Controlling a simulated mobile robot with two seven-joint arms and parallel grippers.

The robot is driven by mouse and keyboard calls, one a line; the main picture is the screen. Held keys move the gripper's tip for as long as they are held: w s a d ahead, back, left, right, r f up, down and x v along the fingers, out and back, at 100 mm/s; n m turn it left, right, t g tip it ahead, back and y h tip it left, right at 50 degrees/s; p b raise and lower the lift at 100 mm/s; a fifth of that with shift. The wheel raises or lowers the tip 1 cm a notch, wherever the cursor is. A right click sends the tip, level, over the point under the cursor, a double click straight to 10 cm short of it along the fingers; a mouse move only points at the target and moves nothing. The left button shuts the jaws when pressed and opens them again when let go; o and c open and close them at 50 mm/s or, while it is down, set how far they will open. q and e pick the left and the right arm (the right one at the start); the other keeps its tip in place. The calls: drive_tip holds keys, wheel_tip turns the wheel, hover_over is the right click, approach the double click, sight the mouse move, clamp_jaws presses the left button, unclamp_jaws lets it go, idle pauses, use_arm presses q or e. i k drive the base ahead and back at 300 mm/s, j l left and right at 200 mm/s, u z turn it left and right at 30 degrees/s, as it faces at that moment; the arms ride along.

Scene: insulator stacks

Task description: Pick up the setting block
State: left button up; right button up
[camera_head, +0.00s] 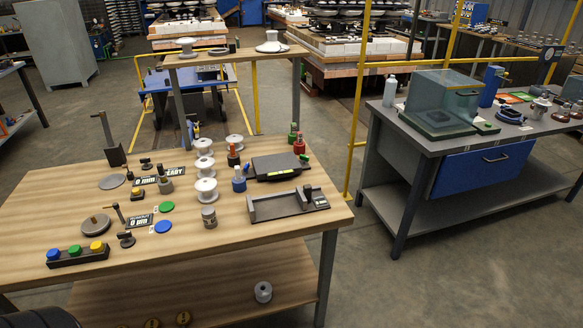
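I cannot tell for sure which piece is the setting block. Candidates lie on the wooden workbench (225,232): a small dark block with a yellow top (137,194), a grey piece with an orange knob (165,183), and a dark L-shaped fixture (278,206) at the right with a small display. Two dark label plates lie by the first ones, the upper plate (146,180) and the lower plate (141,221); both seem to read "0 mm". Neither of my grippers shows in this view. A dark rounded shape is cut off at the bottom left corner.
White insulators (205,190) stand in a row mid-bench. A button box (78,254) sits at the front left, a dark flat device (277,166) at the back right. A raised shelf (232,55) stands behind. Another bench (418,140) is right, across open floor.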

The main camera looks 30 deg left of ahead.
sight(209, 213)
drive_tip(key=k+u, duration=0.1)
drive_tip(key=u, duration=1.5)
